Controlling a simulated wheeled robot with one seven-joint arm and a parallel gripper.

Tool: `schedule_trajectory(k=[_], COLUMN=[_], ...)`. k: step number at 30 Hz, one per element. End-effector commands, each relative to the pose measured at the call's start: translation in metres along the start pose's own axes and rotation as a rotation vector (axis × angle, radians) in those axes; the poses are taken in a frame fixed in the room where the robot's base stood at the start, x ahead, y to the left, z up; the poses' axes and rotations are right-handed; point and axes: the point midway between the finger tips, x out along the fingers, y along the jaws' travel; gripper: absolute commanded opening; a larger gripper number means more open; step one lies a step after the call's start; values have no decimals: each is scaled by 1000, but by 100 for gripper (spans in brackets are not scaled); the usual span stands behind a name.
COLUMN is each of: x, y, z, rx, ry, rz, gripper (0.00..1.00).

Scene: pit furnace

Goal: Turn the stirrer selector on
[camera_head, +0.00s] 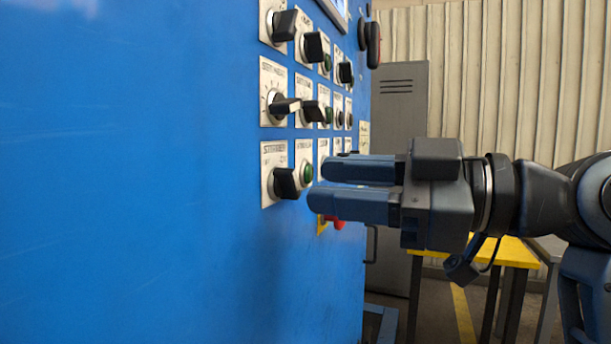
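The stirrer selector (287,183) is a black knob on a white plate labelled like "STIRRER", in the lowest row at the left of the blue panel. Its exact setting is hard to read from this side angle. My gripper (317,185) points left at the panel, just right of the selector and apart from it in the picture. Its two blue-grey fingers are spread with a narrow gap and nothing between them. The fingers partly hide the plates to the right of the selector.
A green button (307,173) sits right beside the selector. A red button (335,222) shows below my fingers. Several other black knobs fill the rows above. A yellow-topped table (512,253) and a grey cabinet (400,100) stand behind. Left of the selector the blue panel is bare.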

Motion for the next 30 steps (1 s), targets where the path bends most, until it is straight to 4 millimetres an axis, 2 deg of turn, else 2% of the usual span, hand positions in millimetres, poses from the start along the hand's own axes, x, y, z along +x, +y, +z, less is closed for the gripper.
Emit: schedule_trajectory(k=[3,9,19,30], x=[19,38,42,42], y=[0,0,0,0], z=[-2,-1,0,0], rx=[2,2,1,1], ry=[1,0,0,0], rz=[-3,0,2,2], gripper=[38,38,38,4])
